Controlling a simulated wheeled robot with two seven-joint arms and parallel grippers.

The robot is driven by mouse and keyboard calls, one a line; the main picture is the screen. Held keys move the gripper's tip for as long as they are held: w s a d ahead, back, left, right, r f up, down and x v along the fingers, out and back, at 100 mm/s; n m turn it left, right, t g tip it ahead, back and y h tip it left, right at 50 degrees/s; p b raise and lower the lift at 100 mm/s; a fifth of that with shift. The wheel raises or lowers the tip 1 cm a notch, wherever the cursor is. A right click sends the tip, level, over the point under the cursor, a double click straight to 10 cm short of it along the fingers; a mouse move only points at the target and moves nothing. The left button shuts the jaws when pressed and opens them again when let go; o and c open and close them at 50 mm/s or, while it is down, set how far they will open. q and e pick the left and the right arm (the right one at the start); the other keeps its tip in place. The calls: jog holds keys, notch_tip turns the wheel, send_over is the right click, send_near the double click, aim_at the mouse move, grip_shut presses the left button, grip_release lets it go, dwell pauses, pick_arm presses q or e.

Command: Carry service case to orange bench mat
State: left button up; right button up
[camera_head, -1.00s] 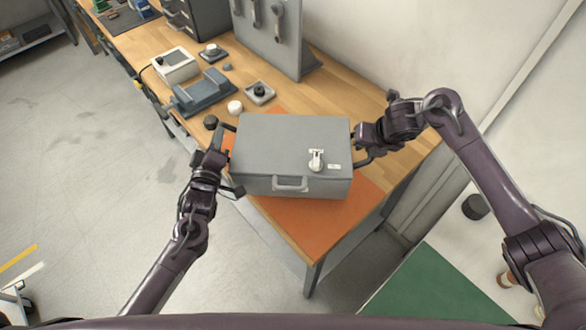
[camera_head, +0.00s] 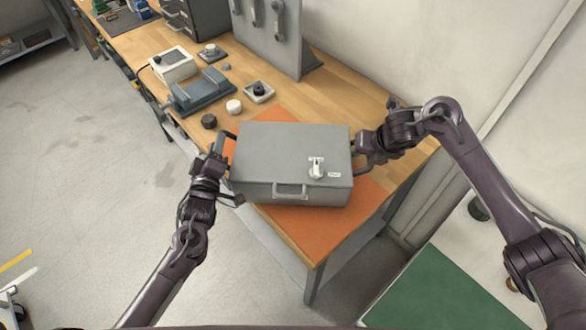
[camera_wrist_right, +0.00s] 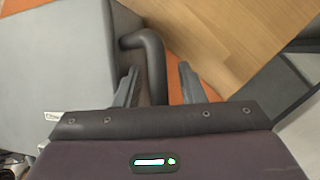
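The grey service case (camera_head: 280,150) has a latch and front handle. It is upright over the orange bench mat (camera_head: 330,220) and appears to rest on it, though its underside is hidden. My left gripper (camera_head: 222,158) is at the dark side handle on the case's left; its finger gap is unclear. My right gripper (camera_head: 364,158) is at the right side handle. In the right wrist view my right gripper (camera_wrist_right: 158,85) has its fingers apart. The dark side handle (camera_wrist_right: 152,60) passes between them, close to the left finger, with a gap to the right finger.
The wooden bench (camera_head: 350,100) holds a small dark knob (camera_head: 209,121), a white knob (camera_head: 234,106), a square tray (camera_head: 259,92) and a blue-grey cradle (camera_head: 202,90) behind the case. A grey upright panel (camera_head: 270,40) stands behind. A green surface (camera_head: 440,295) lies at lower right.

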jog(key=shift+a, duration=0.1)
pick_arm(q)
jog(key=shift+s+f, duration=0.1)
jog(key=shift+s, duration=0.35)
pick_arm(e)
jog(key=shift+w, duration=0.1)
jog(key=shift+s+r, duration=0.2)
jog(key=shift+r, duration=0.35)
pick_arm(q)
jog(key=s, duration=1.1)
jog(key=shift+a, duration=0.2)
pick_arm(e)
jog(key=v, duration=1.1)
pick_arm(q)
jog(key=shift+s, duration=0.1)
pick_arm(e)
jog(key=shift+s+f, duration=0.15)
jog(key=shift+f, duration=0.05)
